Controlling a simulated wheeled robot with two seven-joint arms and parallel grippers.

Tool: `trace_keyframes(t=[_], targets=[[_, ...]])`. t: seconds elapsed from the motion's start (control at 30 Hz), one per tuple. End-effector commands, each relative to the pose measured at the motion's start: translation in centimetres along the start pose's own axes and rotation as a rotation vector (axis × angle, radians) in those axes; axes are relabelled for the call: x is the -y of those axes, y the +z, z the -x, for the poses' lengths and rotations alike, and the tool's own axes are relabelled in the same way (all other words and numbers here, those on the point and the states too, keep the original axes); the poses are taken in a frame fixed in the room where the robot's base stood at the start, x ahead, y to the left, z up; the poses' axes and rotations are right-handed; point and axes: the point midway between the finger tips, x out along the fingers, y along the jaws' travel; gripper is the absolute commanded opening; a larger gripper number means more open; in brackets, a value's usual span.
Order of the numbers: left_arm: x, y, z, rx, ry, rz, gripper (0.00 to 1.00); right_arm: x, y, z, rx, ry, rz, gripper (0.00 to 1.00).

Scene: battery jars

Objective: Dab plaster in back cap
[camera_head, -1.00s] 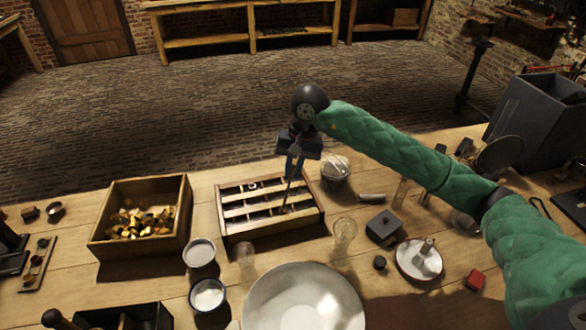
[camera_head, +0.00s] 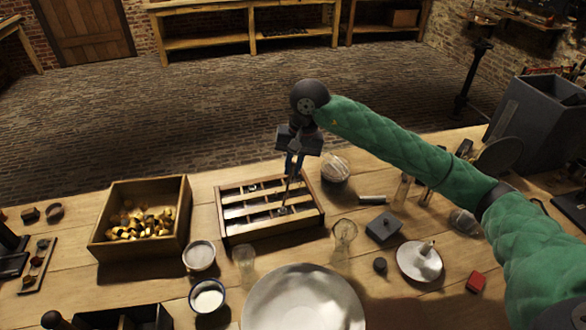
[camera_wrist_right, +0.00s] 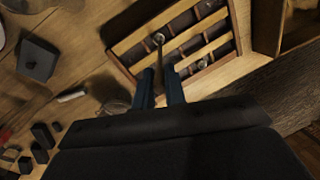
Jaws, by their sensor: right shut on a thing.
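My right gripper (camera_head: 293,162) is above the slotted wooden rack (camera_head: 262,233), shut on a thin rod-like tool (camera_head: 287,192) that points down. In the right wrist view the same tool (camera_wrist_right: 160,57) runs from between the fingers (camera_wrist_right: 160,88) to a small round pale piece (camera_wrist_right: 158,38) in the rack. The tool's tip is at or just over that piece; I cannot tell whether they touch. Another small round piece (camera_wrist_right: 202,64) lies in a different slot. A white bowl of pale paste (camera_head: 208,296) stands in front of the rack. My left gripper is not in view.
A wooden box of brass pieces (camera_head: 140,188) stands left of the rack. Glass jars (camera_head: 344,232), a lidded jar (camera_head: 335,168), a dark square block (camera_head: 384,226) and a white plate (camera_head: 303,300) stand close by. A saucer (camera_head: 419,262) is at the right.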

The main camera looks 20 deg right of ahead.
Motion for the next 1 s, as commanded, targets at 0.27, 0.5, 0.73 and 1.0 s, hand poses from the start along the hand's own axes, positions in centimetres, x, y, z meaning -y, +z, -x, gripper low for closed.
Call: trace_keyframes(t=[0.27,0.5,0.73,1.0], targets=[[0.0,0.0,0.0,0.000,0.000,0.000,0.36,0.2,0.1,1.4,0.000,0.000,0.001,0.00],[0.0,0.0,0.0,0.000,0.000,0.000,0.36,0.5,0.1,2.5,-0.001,0.000,0.001,0.00],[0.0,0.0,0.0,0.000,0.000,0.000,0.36,0.7,0.2,3.6,-0.001,0.000,0.001,0.00],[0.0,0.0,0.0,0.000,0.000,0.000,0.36,0.9,0.2,4.8,0.000,0.000,0.001,0.00]])
